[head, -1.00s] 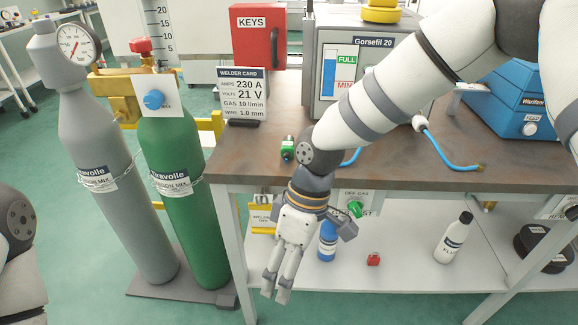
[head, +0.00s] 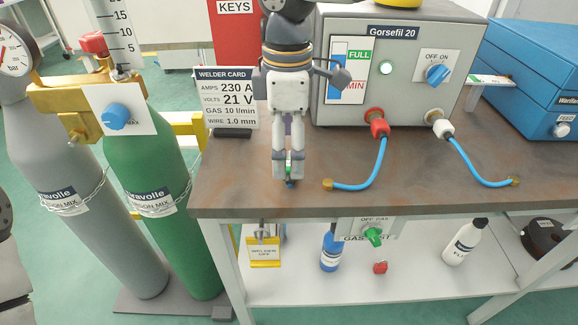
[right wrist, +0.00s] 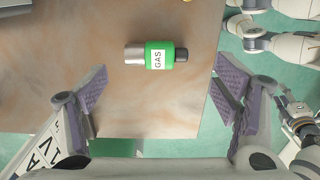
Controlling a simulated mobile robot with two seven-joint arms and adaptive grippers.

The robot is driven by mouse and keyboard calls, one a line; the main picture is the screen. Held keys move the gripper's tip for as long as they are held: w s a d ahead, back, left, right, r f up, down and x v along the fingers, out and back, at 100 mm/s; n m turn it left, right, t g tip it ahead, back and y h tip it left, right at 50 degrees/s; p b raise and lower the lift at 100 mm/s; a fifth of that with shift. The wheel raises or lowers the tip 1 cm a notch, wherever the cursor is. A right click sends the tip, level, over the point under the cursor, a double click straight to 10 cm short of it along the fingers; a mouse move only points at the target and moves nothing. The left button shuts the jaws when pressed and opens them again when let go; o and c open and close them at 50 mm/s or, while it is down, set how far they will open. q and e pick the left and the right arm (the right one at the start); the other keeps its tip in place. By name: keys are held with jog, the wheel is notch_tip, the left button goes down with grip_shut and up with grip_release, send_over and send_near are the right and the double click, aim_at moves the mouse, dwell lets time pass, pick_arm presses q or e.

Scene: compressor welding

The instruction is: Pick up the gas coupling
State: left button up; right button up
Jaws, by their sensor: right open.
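The gas coupling is a small green cylinder with a white GAS label, a silver end and a dark end. It lies on its side on the brown tabletop in the right wrist view (right wrist: 158,56). In the head view the coupling (head: 289,168) shows only as a bit of green between the fingers of my right gripper (head: 288,178). In the right wrist view my right gripper (right wrist: 161,78) is open, its purple-padded fingers wide apart, with the coupling between and beyond them, untouched.
The welder card (head: 228,100) stands left of my right gripper. The grey Gorsefil box (head: 400,50) stands behind, with blue hoses (head: 376,165) lying to the right. Two gas cylinders (head: 165,220) stand left of the table. The table's front edge (head: 400,209) is close.

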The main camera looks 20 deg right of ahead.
jog(key=f, duration=0.4)
jog(key=shift+w+d, duration=0.15)
jog(key=shift+d, duration=0.05)
jog(key=c, duration=1.3)
jog(key=shift+o, duration=0.2)
jog(key=shift+r, duration=0.15)
